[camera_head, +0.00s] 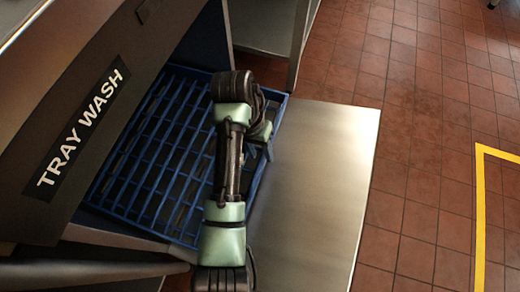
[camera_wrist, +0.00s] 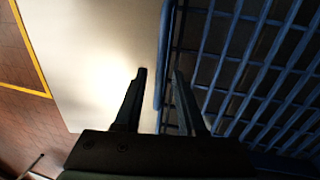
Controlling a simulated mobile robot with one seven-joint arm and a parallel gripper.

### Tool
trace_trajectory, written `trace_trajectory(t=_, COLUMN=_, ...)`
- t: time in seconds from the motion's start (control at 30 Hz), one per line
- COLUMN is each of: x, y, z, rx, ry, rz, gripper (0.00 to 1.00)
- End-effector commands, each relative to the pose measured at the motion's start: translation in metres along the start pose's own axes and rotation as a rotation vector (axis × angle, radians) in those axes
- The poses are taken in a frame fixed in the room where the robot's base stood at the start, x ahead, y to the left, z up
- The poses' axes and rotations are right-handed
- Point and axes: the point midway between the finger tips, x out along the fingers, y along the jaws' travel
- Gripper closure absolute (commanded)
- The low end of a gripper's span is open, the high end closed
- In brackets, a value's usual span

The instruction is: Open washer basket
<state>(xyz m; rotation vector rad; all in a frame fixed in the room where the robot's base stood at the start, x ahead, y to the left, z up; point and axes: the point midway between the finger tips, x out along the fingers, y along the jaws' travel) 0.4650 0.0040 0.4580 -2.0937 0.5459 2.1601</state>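The blue wire-grid washer basket (camera_head: 283,108) sticks partway out of the tray wash machine (camera_head: 40,130) in the head view, over a metal shelf. My arm crosses above the basket and hides part of its grid. My gripper (camera_head: 266,152) is at the basket's right-hand rim, and its fingers are mostly hidden in the head view. In the wrist view my gripper (camera_wrist: 159,72) is open, with a finger to each side of the blue basket rim (camera_wrist: 164,50). The left finger appears apart from the rim; contact on the right is unclear.
A bare metal shelf (camera_head: 325,180) lies right of the basket. A metal table (camera_head: 262,28) stands at the top. The red tiled floor (camera_head: 415,130) with yellow tape (camera_head: 480,210) is clear on the right. A dark bar (camera_head: 90,270) runs across the machine's lower front.

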Motion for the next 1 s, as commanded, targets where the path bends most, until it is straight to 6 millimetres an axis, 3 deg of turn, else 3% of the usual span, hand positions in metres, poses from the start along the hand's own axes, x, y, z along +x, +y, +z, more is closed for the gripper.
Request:
trace_trajectory(t=0.03, x=-0.0001, y=0.0000, z=0.0000, rx=0.000, ry=0.000, rz=0.000, gripper=0.71)
trace_trajectory(t=0.2, x=-0.0001, y=0.0000, z=0.0000, rx=0.000, ry=0.000, rz=0.000, gripper=1.00)
trace_trajectory(t=1.0, x=-0.0003, y=0.0000, z=0.0000, rx=0.000, ry=0.000, rz=0.000, gripper=1.00)
